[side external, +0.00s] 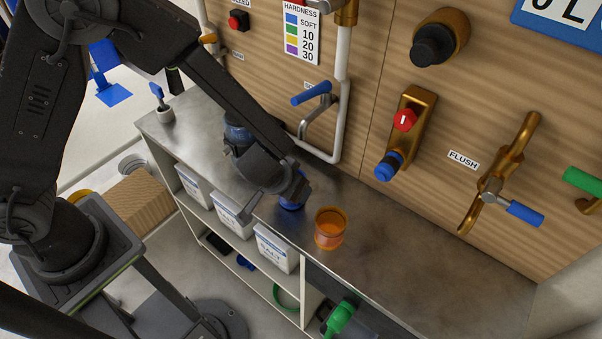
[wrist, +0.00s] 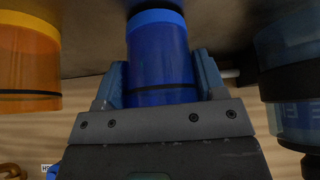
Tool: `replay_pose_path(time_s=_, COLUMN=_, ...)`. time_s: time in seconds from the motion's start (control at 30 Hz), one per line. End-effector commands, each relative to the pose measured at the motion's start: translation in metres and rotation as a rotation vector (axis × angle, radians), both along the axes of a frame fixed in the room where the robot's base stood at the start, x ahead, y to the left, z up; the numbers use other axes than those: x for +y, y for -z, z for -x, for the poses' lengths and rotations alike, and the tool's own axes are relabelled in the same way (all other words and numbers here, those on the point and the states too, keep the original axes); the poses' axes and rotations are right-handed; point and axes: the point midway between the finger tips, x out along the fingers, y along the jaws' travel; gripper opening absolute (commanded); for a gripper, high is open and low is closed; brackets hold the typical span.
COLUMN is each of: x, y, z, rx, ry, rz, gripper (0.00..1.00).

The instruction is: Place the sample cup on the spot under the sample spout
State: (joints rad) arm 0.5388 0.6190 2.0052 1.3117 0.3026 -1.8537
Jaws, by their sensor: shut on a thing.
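A blue cup (wrist: 160,58) with a lighter blue band sits between the two fingers of my gripper (wrist: 160,85), which is shut on it. In the side view, most of this cup (side external: 291,205) is hidden by my gripper (side external: 293,190), low over the metal counter. I cannot tell whether its base touches the counter. A tap with a blue handle (side external: 312,93) and a downward spout (side external: 304,130) is on the wooden wall, behind and above my gripper in the side view. Its label is mostly hidden. The spot under the spout is hidden by my arm.
An orange cup (side external: 330,228) stands to the right of my gripper on the counter (side external: 430,255); it also shows in the wrist view (wrist: 28,65). A dark blue container (side external: 238,132) stands left, partly behind my arm. A white pipe (side external: 341,110) runs down the wall. The counter's right part is clear.

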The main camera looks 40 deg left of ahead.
Motion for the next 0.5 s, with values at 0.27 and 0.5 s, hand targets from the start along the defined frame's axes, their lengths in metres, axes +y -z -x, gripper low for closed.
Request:
replay_pose_path(time_s=0.27, x=0.003, y=0.0, z=-0.034, rx=-0.001, ry=-0.003, rz=0.001, gripper=0.39)
replay_pose_path(time_s=0.5, x=0.003, y=0.002, z=-0.041, rx=-0.001, ry=0.001, rz=0.0, gripper=0.39)
